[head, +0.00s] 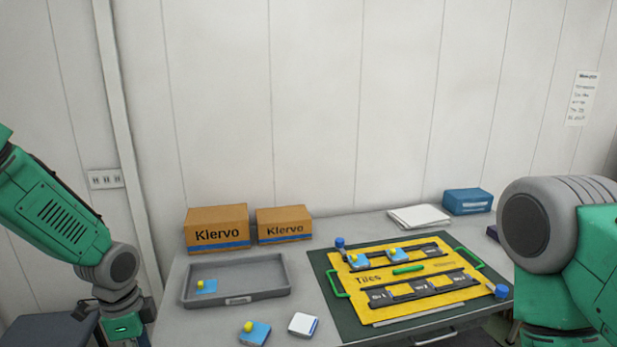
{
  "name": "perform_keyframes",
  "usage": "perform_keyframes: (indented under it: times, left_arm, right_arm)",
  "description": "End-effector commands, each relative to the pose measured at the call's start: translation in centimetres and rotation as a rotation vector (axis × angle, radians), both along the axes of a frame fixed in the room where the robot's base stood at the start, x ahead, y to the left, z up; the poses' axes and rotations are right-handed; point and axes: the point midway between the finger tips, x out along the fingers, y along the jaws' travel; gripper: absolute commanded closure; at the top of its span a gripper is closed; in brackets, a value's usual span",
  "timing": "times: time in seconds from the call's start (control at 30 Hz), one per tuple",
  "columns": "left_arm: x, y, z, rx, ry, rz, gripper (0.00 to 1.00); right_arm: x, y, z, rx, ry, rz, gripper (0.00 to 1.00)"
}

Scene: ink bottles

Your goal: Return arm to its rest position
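My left arm comes in from the left and hangs down beside the table's left end. My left gripper (124,324) is at the bottom edge of the head view, left of the grey tray (237,299); its fingertips are cut off or unclear. My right arm fills the right edge, with a large grey joint in front of the table's right side; its gripper is out of view. A yellow board marked "Tiles" (368,303) lies on a dark green mat (347,324). Two blue tiles with yellow knobs (357,261) (397,255) sit in the board's rear black rack.
Another knobbed blue tile (207,287) lies in the tray. One more (258,333) and a white tile (303,325) lie at the table's front. Two Klervo boxes (216,231) (284,225), white paper (419,217) and a blue box (467,202) stand along the back.

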Motion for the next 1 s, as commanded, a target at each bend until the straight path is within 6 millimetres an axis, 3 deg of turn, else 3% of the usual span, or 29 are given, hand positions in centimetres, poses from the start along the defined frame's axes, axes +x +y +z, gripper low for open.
perform_keyframes:
  times: [0.27,0.43,0.57,0.7,0.83,1.0]
  left_arm:
    - [-4.2,-2.7,-6.4,-0.042,0.017,0.167,0.60]
    - [-8.5,-4.3,-12.0,-0.071,0.033,0.350,0.60]
    - [-14.2,-5.2,-17.8,-0.081,0.055,0.578,0.60]
    - [-21.8,-5.1,-23.3,-0.055,0.045,0.894,0.60]
    - [-26.3,-4.2,-25.1,-0.023,0.007,1.095,0.60]
    - [-28.3,-3.5,-25.3,-0.006,-0.029,1.200,0.60]
  right_arm:
    - [0.0,0.0,-2.0,0.000,-0.001,0.000,0.60]
    - [0.0,0.0,-3.7,0.000,0.000,0.000,0.60]
    - [0.0,0.0,-5.9,0.000,0.000,0.000,0.60]
    - [0.0,0.0,-8.7,0.000,0.000,0.000,0.60]
    - [0.0,0.0,-10.1,0.000,0.000,0.000,0.60]
    - [0.0,0.0,-10.6,0.000,0.000,0.000,0.60]
